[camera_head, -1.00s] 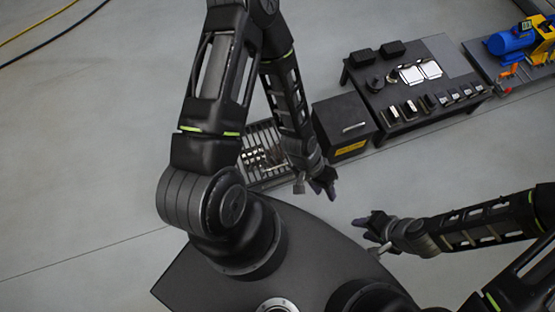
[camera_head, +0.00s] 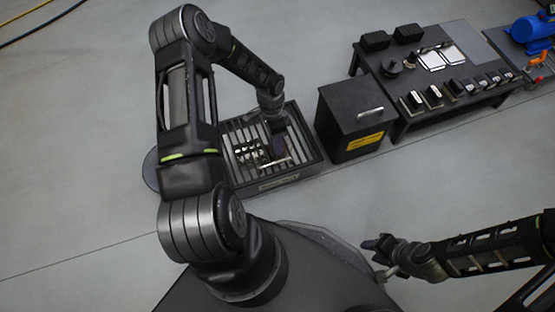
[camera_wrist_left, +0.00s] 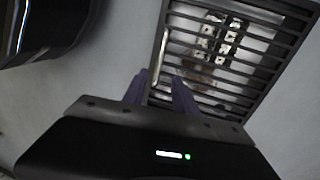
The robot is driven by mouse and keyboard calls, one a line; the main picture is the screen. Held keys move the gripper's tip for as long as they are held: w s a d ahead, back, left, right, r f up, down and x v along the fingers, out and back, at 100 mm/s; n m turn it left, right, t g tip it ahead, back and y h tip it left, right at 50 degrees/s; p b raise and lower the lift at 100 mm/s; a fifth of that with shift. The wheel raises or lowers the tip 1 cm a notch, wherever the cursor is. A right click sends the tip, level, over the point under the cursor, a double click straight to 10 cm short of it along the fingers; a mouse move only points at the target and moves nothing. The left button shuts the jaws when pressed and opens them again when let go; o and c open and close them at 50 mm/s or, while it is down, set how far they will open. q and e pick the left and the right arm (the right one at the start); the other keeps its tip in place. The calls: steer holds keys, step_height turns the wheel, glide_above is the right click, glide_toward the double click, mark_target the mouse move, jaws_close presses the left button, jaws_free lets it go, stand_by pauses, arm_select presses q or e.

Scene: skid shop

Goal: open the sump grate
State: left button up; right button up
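The sump grate (camera_head: 238,133) is a slatted dark metal cover in a low frame on the floor, and it looks flat and closed. A pale bar (camera_head: 274,163) lies near its front side. My left gripper (camera_head: 281,143) points down above the right part of the grate. In the left wrist view its two purple-grey fingers (camera_wrist_left: 160,92) are spread with a gap between them, and the grate (camera_wrist_left: 260,45) lies beyond to the upper right.
A black cabinet (camera_head: 338,108) with a handle and yellow label stands just right of the grate. A black table (camera_head: 470,103) with several small dark blocks is beyond it. Blue equipment (camera_head: 533,31) sits far right.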

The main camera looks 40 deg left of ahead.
arm_select(q)
steer(key=b, duration=0.3)
glide_above(278, 157)
steer(key=s+d, duration=0.2)
steer(key=s, duration=0.1)
step_height(278, 157, down, 8)
steer(key=shift+r, duration=0.15)
steer(key=shift+c, duration=0.2)
jaws_close()
stand_by(0.9)
